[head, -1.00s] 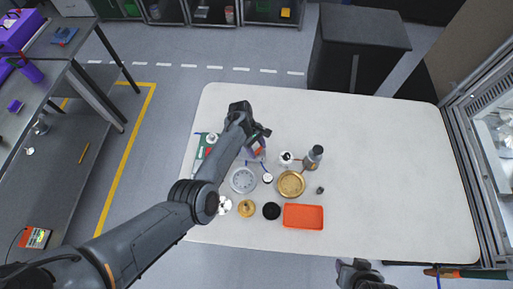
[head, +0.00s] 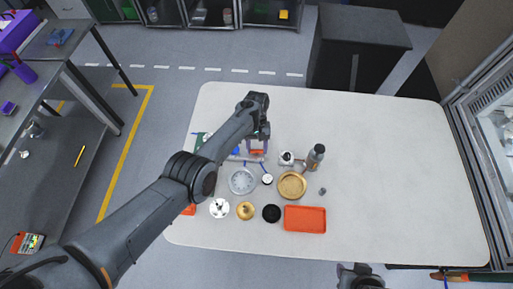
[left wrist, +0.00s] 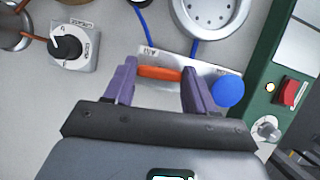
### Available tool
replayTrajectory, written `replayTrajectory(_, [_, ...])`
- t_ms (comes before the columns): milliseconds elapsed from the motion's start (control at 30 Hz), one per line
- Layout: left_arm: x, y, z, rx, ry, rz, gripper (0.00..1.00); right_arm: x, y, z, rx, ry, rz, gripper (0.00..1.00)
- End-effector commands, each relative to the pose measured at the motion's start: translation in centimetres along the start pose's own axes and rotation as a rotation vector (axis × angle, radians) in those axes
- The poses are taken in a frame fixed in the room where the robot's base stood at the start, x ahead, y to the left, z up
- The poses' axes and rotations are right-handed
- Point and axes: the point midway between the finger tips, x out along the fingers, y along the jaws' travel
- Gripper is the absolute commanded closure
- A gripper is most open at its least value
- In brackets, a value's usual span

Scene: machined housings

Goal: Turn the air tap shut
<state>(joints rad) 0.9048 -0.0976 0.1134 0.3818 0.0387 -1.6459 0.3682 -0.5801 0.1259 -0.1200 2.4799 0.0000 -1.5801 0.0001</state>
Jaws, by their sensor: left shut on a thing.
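The air tap's orange-red handle (left wrist: 160,72) lies roughly along a pale labelled plate (left wrist: 205,68) in the left wrist view. It also shows as a small red bar in the head view (head: 257,152). My left gripper (left wrist: 158,80) has its two purple fingers shut on the handle, one finger at each end. In the head view my left gripper (head: 257,143) is over the left part of the table. A blue ball (left wrist: 229,91) sits at the plate's right end, beside a finger. The tap's body is partly hidden. My right gripper (head: 358,272) is at the bottom edge, away from the tap.
A box with a black rotary knob (left wrist: 68,46) stands left of the tap. A green unit with a red switch (left wrist: 289,92) is close on the right. A grey round housing (head: 243,181), a brass dish (head: 292,185) and an orange tray (head: 305,218) lie nearby. The table's right half is clear.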

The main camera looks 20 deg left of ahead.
Motion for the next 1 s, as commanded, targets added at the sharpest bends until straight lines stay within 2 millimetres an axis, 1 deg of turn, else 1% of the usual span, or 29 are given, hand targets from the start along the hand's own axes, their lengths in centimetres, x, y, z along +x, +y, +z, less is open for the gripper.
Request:
replayTrajectory(300, [0.03,0.03,-0.09,0.088,0.003,-0.037,0.75,0.51,-0.04,0.16,0.001,0.000,-0.001,0.57])
replayTrajectory(767, [0.03,0.06,-0.05,0.100,0.003,-0.041,0.75,0.51,-0.24,0.11,0.009,0.001,-0.007,0.57])
replayTrajectory(800, [0.03,0.06,-0.05,0.100,0.003,-0.041,0.40,0.51,-0.24,0.11,0.009,0.001,-0.007,0.57])
replayTrajectory(933, [0.02,0.06,-0.04,0.099,0.002,-0.040,0.20,0.50,-0.24,0.11,0.009,0.001,-0.007,0.57])
replayTrajectory(1000, [0.02,0.06,-0.03,0.099,0.002,-0.040,0.19,0.50,-0.24,0.11,0.009,0.001,-0.007,0.57])
